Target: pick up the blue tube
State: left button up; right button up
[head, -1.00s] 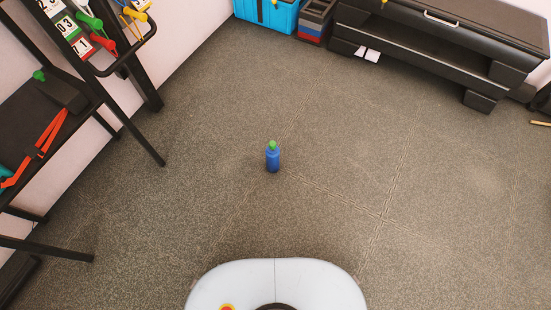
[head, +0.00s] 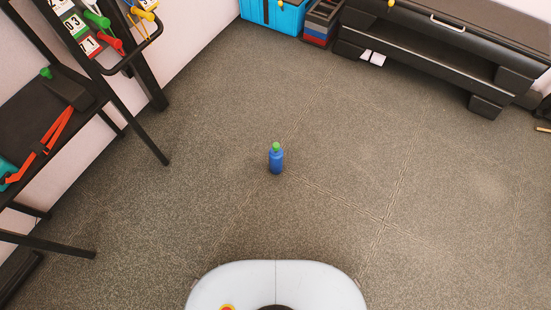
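The blue tube (head: 276,160) looks like a small blue bottle with a green top. It stands upright on the grey floor near the middle of the head view, a short way beyond my white base. Nothing touches it. Neither of my grippers shows in this view.
A black rack (head: 60,95) with tools and number cards stands at the left. A bright blue box (head: 270,14) and stacked crates (head: 321,22) stand at the back. A dark bench (head: 440,55) fills the back right. The floor around the tube is clear.

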aim_at(276, 158)
jog(key=i+l, duration=0.2)
jog(key=l, duration=0.2)
jog(key=i+l, duration=0.2)
jog(key=l, duration=0.2)
jog(key=i+l+u, duration=0.1)
jog(key=l+u, duration=0.2)
jog(key=u, duration=0.15)
jog(key=i+l+u, duration=0.1)
jog(key=l+u, duration=0.6)
jog(key=u, duration=0.8)
